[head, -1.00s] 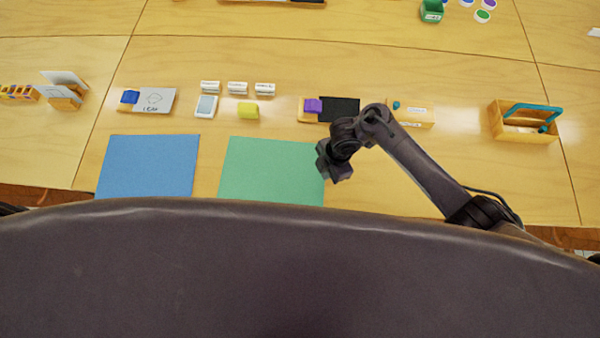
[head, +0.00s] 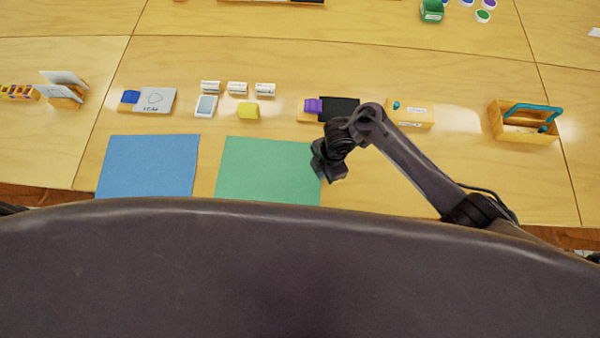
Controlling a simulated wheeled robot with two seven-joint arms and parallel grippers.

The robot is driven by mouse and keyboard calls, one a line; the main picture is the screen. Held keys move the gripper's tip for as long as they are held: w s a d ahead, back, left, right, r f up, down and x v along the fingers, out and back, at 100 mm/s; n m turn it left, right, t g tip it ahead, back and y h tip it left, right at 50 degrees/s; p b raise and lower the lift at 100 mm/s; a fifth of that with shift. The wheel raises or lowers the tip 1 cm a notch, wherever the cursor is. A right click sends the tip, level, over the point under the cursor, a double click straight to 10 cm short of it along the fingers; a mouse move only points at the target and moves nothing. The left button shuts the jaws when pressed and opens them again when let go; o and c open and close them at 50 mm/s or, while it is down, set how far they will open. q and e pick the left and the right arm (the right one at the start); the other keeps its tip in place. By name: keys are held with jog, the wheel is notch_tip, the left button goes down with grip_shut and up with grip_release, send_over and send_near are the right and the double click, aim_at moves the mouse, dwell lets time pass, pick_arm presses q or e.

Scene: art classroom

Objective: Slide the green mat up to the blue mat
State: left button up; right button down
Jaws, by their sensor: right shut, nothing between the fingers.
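The blue mat (head: 148,166) lies flat on the table at the left in the head view. The green mat (head: 262,170) lies to its right, with a narrow strip of bare wood between them. The near edges of both mats are hidden behind my own body. My right gripper (head: 327,174) is shut and empty at the right edge of the green mat; it seems to touch that edge, though the contact itself is hidden. My left gripper is not in view.
Behind the mats stand a yellow block (head: 248,111), a small white-framed tablet (head: 206,106) and several white tubs. A black board (head: 340,108) with a purple block lies behind my right arm. A wooden caddy (head: 524,125) with a teal handle stands at the right.

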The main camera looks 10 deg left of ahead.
aim_at(291, 174)
jog(key=shift+a, duration=0.6)
dwell(0.4)
jog(key=shift+a, duration=0.95)
dwell(0.3)
jog(key=shift+a, duration=0.3)
dwell(0.4)
jog(key=shift+s+a+b, duration=0.1)
jog(key=shift+a+b, duration=0.2)
jog(key=shift+a, duration=0.4)
jog(key=shift+a, duration=0.45)
dwell(0.5)
jog(key=shift+a, duration=0.8)
dwell(0.4)
jog(key=shift+a+b, duration=0.3)
jog(key=shift+a, duration=0.15)
